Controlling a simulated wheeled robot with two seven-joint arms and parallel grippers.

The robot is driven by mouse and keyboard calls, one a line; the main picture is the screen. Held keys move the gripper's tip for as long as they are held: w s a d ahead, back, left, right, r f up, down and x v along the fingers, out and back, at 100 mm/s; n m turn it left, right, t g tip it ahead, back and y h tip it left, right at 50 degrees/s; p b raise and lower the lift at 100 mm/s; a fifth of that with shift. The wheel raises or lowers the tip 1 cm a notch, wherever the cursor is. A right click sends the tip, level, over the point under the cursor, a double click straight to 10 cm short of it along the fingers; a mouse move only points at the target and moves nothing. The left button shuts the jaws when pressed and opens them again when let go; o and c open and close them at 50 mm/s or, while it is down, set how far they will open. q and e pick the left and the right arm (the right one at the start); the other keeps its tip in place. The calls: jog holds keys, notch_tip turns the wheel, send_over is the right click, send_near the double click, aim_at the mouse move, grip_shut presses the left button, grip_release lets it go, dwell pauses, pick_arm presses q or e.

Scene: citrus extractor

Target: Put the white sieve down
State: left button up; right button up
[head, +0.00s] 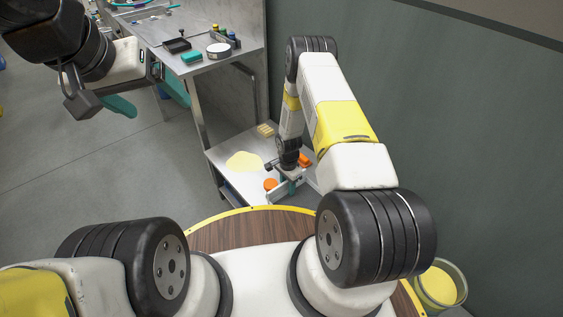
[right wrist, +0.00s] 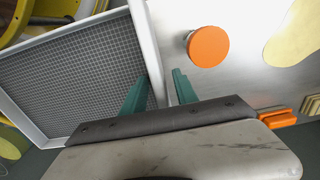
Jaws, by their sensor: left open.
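The white sieve (right wrist: 141,28) shows at left in the right wrist view, with a square white frame and a grey mesh. In the head view it is mostly hidden by my right arm. My right gripper (right wrist: 160,84) has its teal fingers on either side of the sieve's near side wall, one over the mesh and one outside. A gap shows between the outer finger and the wall, so it looks open. In the head view, my right gripper (head: 288,182) is low over the metal shelf (head: 233,146). My left gripper (head: 147,98) hangs open and empty at upper left.
An orange round knob (right wrist: 208,46) stands beside the sieve, and an orange block (right wrist: 277,118) lies lower right. A pale yellow patch (head: 243,161) lies on the shelf. A steel table (head: 235,55) with small items stands behind. A bucket (head: 440,285) is at lower right, near the wall.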

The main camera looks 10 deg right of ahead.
notch_tip(320, 180, up, 13)
jog(key=shift+r, duration=0.15)
jog(key=s+r+n+t, duration=0.3)
jog(key=r+n, duration=0.2)
jog(key=r, duration=2.4)
jog(key=s+r+n+t+y, duration=0.1)
jog(key=s+r+n, duration=0.2)
jog(key=s+r, duration=0.5)
jog(key=s+r+n+t+y, duration=0.1)
jog(key=s+r+n, duration=0.3)
jog(key=s+r, duration=0.5)
jog(key=s+t, duration=0.1)
jog(key=s, duration=0.4)
jog(key=shift+n, duration=0.3)
jog(key=shift+s, duration=0.1)
